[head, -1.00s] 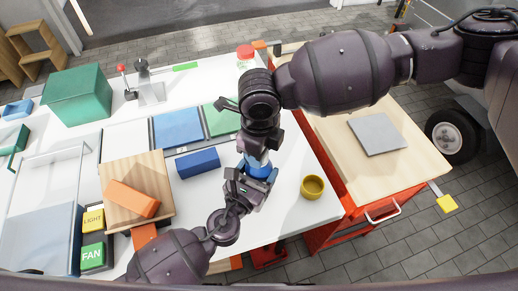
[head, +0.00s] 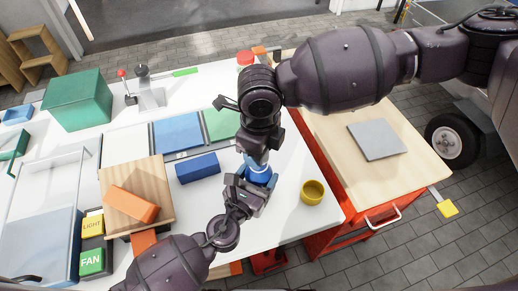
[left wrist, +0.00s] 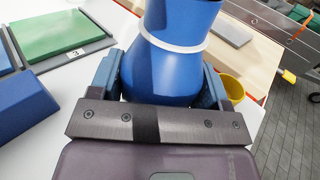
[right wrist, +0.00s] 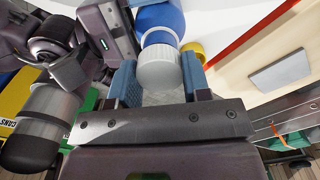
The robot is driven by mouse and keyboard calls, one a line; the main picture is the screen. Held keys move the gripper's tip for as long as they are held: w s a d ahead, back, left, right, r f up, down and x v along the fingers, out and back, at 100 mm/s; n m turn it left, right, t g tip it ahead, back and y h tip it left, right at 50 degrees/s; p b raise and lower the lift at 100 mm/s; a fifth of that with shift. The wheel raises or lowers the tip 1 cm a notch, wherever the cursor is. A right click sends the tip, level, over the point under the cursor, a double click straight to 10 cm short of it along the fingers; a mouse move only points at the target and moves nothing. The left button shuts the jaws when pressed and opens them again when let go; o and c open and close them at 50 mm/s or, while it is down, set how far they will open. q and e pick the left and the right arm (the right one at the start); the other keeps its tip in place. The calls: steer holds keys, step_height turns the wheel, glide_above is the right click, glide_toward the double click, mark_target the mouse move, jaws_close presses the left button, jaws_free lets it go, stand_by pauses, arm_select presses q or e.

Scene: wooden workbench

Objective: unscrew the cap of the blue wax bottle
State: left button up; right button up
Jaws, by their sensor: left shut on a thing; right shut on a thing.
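The blue wax bottle (head: 259,175) stands upright over the front right part of the white bench, mostly covered by my grippers in the head view. My left gripper (head: 258,182) is shut around its blue body (left wrist: 170,65), one finger on each side. A pale ring shows around the bottle above those fingers. My right gripper (head: 257,158) comes from above and is shut on the white ribbed cap (right wrist: 159,70), which shows between its fingers in the right wrist view. I cannot tell how far the cap is turned.
A yellow cup (head: 313,192) stands right of the bottle, near the bench edge. A dark blue block (head: 198,168) lies to the left. Further left, an orange block (head: 133,204) lies on a wooden board (head: 154,180). A red-capped container (head: 245,59) stands behind my right arm.

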steer(key=shift+r, duration=0.1)
steer(key=shift+r, duration=1.9)
arm_select(q)
steer(key=o, duration=1.8)
steer(key=b+v, duration=0.1)
steer(key=v, duration=0.9)
steer(key=shift+s+a+f, duration=0.15)
steer(key=shift+s, duration=0.05)
arm_select(e)
step_height(320, 180, down, 2)
steer(key=shift+f, duration=0.1)
arm_select(q)
steer(key=shift+v, duration=0.8)
arm_select(e)
steer(key=shift+f, duration=0.1)
